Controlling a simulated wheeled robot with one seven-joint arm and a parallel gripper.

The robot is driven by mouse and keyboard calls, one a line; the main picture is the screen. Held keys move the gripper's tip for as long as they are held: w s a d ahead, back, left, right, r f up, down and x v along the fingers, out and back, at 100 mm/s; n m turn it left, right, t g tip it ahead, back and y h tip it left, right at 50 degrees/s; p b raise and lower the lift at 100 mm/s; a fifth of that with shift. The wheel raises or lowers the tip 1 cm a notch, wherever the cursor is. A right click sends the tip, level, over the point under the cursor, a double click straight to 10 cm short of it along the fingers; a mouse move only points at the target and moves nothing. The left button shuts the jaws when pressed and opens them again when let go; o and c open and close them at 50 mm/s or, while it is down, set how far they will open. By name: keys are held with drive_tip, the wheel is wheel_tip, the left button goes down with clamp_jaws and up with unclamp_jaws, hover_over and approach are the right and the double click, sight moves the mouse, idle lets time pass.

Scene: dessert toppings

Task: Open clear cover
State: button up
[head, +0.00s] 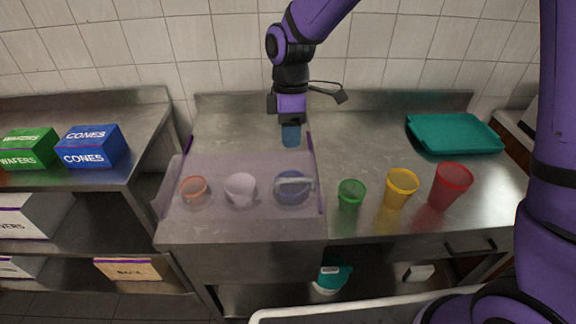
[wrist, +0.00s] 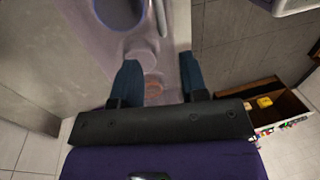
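The clear cover (head: 215,166) is a see-through, purple-tinted panel. It lies over the front left of the steel table, with a raised edge at its right side. Three bowls show through it: an orange one (head: 194,189), a pale one (head: 240,189) and a blue one (head: 291,188). A whitish bar lies over the blue bowl; I cannot tell whether it is a handle or a utensil. My gripper (head: 291,137) points down above the table behind the cover, near its back right corner. In the wrist view its blue fingers (wrist: 160,78) stand apart with nothing held between them.
Green (head: 351,194), yellow (head: 401,188) and red (head: 450,186) cups stand right of the cover. A teal tray (head: 454,134) lies at the back right. Green (head: 28,148) and blue (head: 92,146) boxes are on the left table. A tiled wall is behind.

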drive_tip(key=f, duration=0.3)
drive_tip(key=s+f, duration=0.1)
drive_tip(key=f, duration=0.3)
drive_tip(key=s+f, duration=0.1)
drive_tip(key=f, duration=0.2)
drive_tip(key=shift+f, duration=0.25)
clamp_jaws()
